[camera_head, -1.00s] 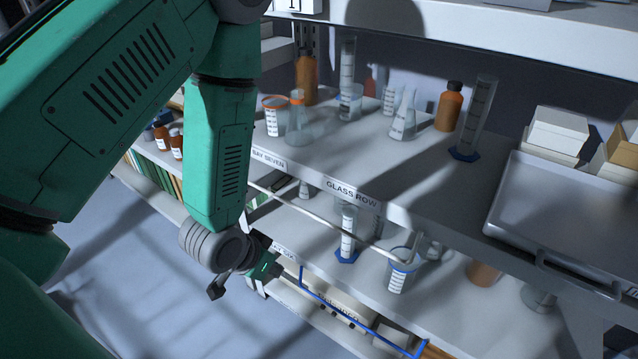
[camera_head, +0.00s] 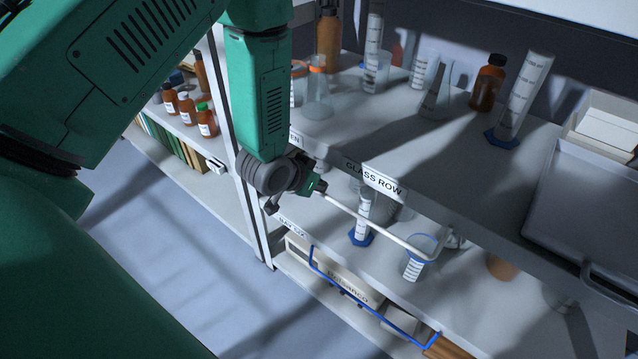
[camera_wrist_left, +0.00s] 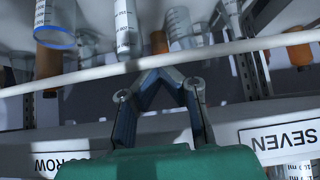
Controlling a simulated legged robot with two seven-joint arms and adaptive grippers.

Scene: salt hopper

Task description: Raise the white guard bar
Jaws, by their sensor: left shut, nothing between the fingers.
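The white guard bar (camera_head: 378,224) runs along the front of the middle shelf, below the GLASS ROW label, and bends back at its right end. Its left part is hidden behind my left gripper (camera_head: 320,187). In the left wrist view the bar (camera_wrist_left: 235,50) crosses the whole picture. My left gripper (camera_wrist_left: 162,72) is shut and empty there, with its fingertips meeting right at the bar's edge. I cannot tell whether they touch it. My right gripper is not in view.
A blue-footed cylinder (camera_head: 362,235) and a blue-rimmed beaker (camera_head: 416,262) stand behind the bar. A blue bar (camera_head: 370,318) fronts the shelf below. The upper shelf holds bottles and glassware; a grey tray (camera_head: 585,205) is at right. The floor at left is clear.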

